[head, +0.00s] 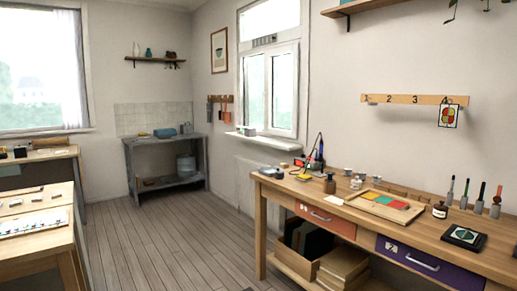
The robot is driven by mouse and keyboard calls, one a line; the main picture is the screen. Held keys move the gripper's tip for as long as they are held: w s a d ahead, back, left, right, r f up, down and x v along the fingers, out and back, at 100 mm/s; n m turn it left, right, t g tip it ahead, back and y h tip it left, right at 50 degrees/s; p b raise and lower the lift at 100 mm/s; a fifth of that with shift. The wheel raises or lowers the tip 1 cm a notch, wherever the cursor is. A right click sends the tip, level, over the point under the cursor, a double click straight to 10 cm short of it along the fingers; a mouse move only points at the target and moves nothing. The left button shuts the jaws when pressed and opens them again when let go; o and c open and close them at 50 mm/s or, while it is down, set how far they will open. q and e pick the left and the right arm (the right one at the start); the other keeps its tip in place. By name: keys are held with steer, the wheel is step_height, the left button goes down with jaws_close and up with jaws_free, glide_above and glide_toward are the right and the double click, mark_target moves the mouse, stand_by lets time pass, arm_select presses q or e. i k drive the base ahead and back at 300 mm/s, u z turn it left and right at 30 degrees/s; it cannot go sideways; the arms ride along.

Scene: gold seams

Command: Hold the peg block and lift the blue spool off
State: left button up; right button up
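I cannot make out the peg block or the blue spool in the head view. Neither of my grippers is in view, and no part of my arms shows. A blue object (165,132) lies on the grey bench at the far wall, too small to identify. Small items on the left tables are also too small to name.
A wooden workbench (345,211) with drawers runs along the right, bearing a tray of coloured tiles (417,211) and several tools. A pale table (62,233) stands at left. A grey bench (130,157) stands at the back. The wooden floor (165,235) between is clear.

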mark_target(331, 179)
steer(key=u, duration=0.45)
steer(key=i, duration=1.8)
steer(key=z, duration=0.3)
